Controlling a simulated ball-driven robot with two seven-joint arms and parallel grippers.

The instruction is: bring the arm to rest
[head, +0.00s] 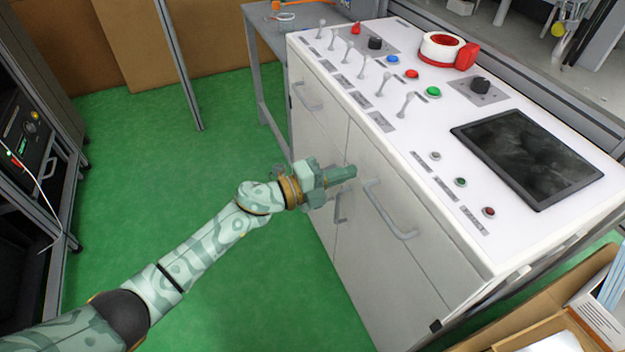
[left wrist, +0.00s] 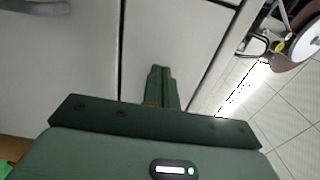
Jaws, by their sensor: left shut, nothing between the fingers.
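My left arm comes in from the lower left of the head view and reaches toward the white control cabinet (head: 400,262). My left gripper (head: 352,172) is shut and empty, in front of the cabinet doors near a grey door handle (head: 388,215). I cannot tell in the head view whether it touches the cabinet. In the left wrist view the shut fingers (left wrist: 160,75) point at the pale cabinet doors (left wrist: 172,32). My right gripper is in neither view.
The cabinet top carries several toggle switches (head: 383,85), buttons, a dark screen (head: 527,158) and a red-and-white tape roll (head: 440,48). A black rack (head: 28,135) stands at the left. Cardboard boxes (head: 545,325) are at the lower right. The green floor (head: 160,190) is clear.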

